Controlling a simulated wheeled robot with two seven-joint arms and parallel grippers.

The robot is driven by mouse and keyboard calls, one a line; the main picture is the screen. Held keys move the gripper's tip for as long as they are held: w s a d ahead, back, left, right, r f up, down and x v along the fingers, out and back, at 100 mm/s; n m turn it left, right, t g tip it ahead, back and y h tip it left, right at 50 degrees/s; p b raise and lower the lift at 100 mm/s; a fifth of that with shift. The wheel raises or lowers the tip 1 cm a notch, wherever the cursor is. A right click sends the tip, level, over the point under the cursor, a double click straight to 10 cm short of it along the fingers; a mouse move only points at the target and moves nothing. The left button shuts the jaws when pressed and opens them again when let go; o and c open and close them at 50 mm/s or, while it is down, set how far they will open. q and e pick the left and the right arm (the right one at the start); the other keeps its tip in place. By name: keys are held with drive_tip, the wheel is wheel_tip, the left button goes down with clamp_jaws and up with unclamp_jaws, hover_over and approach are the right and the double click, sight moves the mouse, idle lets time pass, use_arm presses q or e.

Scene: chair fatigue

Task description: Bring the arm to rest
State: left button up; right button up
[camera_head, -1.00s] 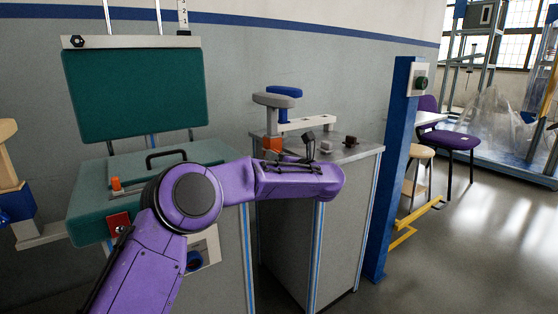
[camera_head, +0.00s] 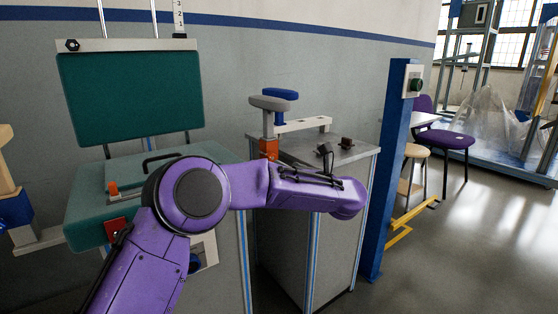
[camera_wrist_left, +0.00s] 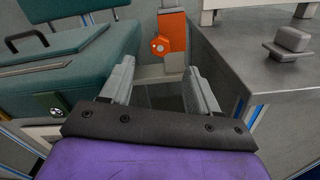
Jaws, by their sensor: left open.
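My purple left arm (camera_head: 195,195) comes in from the lower left in the head view, bends at a round dark joint, and reaches right in front of the grey cabinet. Its gripper is not clearly seen there, behind the forearm. In the left wrist view my left gripper (camera_wrist_left: 159,88) is open, with two grey fingers apart and nothing between them. The fingers point toward the gap between the teal machine (camera_wrist_left: 80,65) and the metal cabinet top (camera_wrist_left: 250,55). My right gripper is not in view.
A teal seat and back (camera_head: 130,100) stand at the left. An orange clamp (camera_wrist_left: 172,32) is ahead of the fingers. A grey cabinet (camera_head: 335,250) and blue post (camera_head: 390,180) stand to the right. A purple chair (camera_head: 450,138) is beyond, with open floor at lower right.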

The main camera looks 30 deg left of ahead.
use_arm(q)
drive_tip(key=v, duration=0.3)
idle(0.5)
